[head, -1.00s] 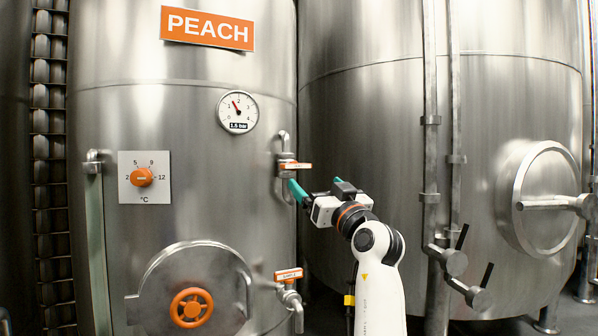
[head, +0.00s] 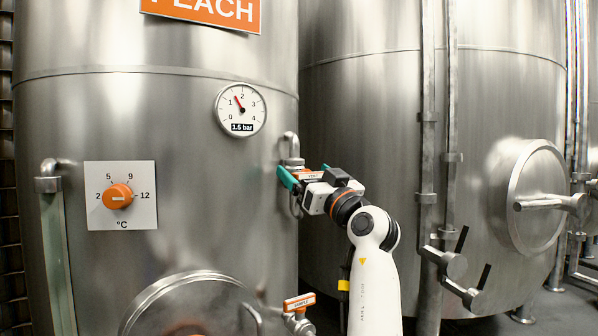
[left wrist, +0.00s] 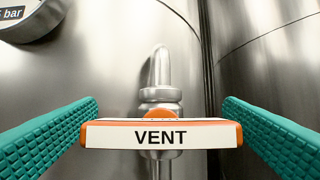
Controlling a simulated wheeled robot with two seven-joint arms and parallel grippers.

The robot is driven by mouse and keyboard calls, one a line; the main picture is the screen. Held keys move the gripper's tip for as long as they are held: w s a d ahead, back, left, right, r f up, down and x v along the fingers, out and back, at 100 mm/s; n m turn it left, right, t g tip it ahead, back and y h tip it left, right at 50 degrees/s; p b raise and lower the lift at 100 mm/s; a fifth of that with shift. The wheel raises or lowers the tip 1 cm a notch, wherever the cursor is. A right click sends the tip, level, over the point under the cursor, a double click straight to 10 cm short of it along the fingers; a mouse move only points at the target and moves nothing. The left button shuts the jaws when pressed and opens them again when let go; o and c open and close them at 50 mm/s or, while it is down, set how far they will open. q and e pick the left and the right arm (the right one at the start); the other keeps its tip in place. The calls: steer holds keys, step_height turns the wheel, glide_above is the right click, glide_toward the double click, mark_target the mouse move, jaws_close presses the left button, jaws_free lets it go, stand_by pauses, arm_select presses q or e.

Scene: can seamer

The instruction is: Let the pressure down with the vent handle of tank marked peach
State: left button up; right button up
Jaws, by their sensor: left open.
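The tank marked peach (head: 170,130) fills the left of the head view, its orange sign cut off at the top. Its gauge (head: 241,109) reads 1.5 bar. The orange vent handle (head: 311,176) sits below a bent pipe on the tank's right side. In the left wrist view the vent handle (left wrist: 160,134) lies crosswise with its white VENT label facing me. My left gripper (head: 303,175) is open at the handle. Its teal fingers (left wrist: 160,130) stand on either side of the handle's ends, with no clear grip on it. My right gripper is not seen.
An orange temperature dial (head: 118,196) is on the tank's left. A lower orange-handled valve (head: 299,303) and a round hatch (head: 190,305) are below. A second tank (head: 370,110) with vertical pipes (head: 428,130) stands close on the right.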

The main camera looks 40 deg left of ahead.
arm_select(q)
steer(key=shift+d+r, duration=0.1)
steer(key=shift+d, duration=0.15)
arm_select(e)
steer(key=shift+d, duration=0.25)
arm_select(q)
steer(key=c, duration=1)
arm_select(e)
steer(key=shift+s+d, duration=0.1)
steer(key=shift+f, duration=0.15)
